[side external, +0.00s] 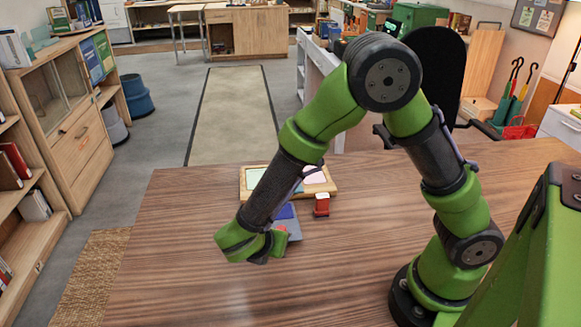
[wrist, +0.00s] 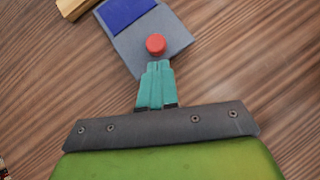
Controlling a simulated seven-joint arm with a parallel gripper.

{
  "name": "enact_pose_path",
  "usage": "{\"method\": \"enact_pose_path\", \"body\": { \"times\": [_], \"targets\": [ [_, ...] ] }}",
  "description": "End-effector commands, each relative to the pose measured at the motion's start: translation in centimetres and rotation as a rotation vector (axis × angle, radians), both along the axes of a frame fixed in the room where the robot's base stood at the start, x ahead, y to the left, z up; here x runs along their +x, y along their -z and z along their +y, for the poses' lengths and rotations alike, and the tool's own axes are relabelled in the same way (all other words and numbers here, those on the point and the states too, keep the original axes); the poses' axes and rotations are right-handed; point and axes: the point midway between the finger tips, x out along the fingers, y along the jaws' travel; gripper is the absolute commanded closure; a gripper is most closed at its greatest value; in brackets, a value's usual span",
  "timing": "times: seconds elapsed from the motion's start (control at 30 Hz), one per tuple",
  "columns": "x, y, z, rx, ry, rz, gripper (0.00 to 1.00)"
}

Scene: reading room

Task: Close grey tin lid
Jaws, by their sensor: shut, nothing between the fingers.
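The grey tin (wrist: 172,31) lies on the wooden table, seen from above in the wrist view. It shows a flat grey part with a blue rectangle (wrist: 124,12) at its far end and a red round knob (wrist: 155,44) nearer my fingers. In the side view the tin (side external: 293,225) is partly hidden behind my arm, its blue face showing. My gripper (wrist: 158,66) has its teal fingers pressed together, with nothing between them. The fingertips appear just short of the red knob, over the tin's near edge. I cannot tell whether they touch it, nor the lid's angle.
A wood-framed tray (side external: 248,190) with pale and coloured contents lies behind the tin. A small red and white block (side external: 321,205) stands right of the tin. The table (side external: 190,270) is bare to the left and front.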

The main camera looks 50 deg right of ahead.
Motion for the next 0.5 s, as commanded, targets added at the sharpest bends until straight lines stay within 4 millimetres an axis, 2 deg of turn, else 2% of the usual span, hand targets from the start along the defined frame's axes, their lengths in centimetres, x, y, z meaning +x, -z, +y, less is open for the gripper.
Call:
{"method": "enact_pose_path", "body": {
  "times": [0.13, 0.5],
  "targets": [
    [0.21, 0.02, -0.74, 0.0, -0.001, 0.001, 1.0],
    [0.42, 0.02, -0.97, 0.0, 0.001, 0.0, 1.0]
  ]
}}
